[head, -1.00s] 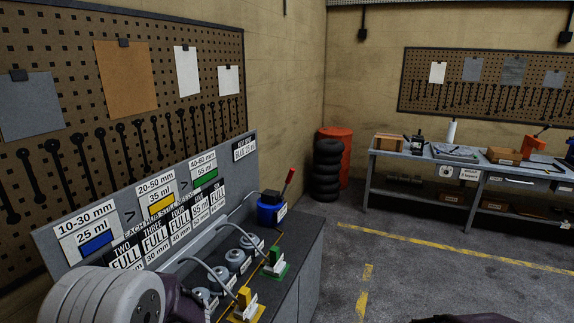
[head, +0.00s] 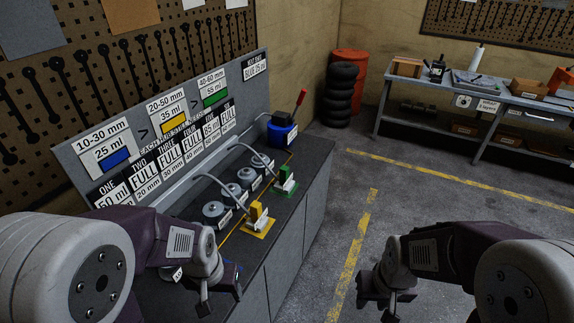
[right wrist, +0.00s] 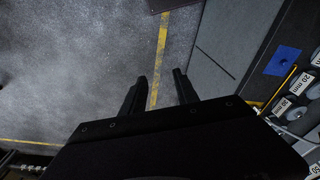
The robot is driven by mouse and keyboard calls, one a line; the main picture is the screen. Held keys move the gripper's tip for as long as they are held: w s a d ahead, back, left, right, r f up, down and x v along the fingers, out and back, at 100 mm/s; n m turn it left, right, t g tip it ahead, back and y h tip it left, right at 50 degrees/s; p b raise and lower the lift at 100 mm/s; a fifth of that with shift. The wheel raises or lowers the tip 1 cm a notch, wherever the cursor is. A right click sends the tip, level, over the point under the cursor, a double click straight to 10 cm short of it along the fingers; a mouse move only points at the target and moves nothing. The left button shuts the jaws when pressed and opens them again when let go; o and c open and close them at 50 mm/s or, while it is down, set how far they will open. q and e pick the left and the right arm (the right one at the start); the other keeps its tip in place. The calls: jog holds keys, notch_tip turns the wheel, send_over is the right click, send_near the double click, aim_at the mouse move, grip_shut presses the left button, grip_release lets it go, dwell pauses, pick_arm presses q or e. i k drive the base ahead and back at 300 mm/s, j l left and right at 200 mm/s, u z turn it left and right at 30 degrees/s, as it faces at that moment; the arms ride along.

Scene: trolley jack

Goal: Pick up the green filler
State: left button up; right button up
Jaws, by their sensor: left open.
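The green filler (head: 286,177) stands upright on a green and white base on the dark bench top, right of the several grey round jacks. A yellow filler (head: 256,214) stands nearer me on a yellow base. My left gripper (head: 218,297) is at the near end of the bench, well short of the green filler, and is open. My right gripper (head: 386,302) hangs over the floor right of the bench, apart from both fillers. In the right wrist view its two fingers (right wrist: 160,90) are spread with nothing between them.
A blue container (head: 281,132) with a red handle stands at the bench's far end. Curved grey hoses arch over the jacks (head: 213,211). A labelled panel (head: 165,155) backs the bench. A blue square (right wrist: 284,60) shows in the right wrist view. The floor right of the bench is clear.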

aim_at(285, 184)
jog(key=i+l+u, duration=0.2)
jog(key=u, duration=0.15)
jog(key=i+l+u, duration=0.75)
jog(key=l+u, duration=0.2)
jog(key=i+l+u, duration=0.1)
jog(key=l+u, duration=0.6)
jog(key=l, duration=0.2)
jog(key=i, duration=0.05)
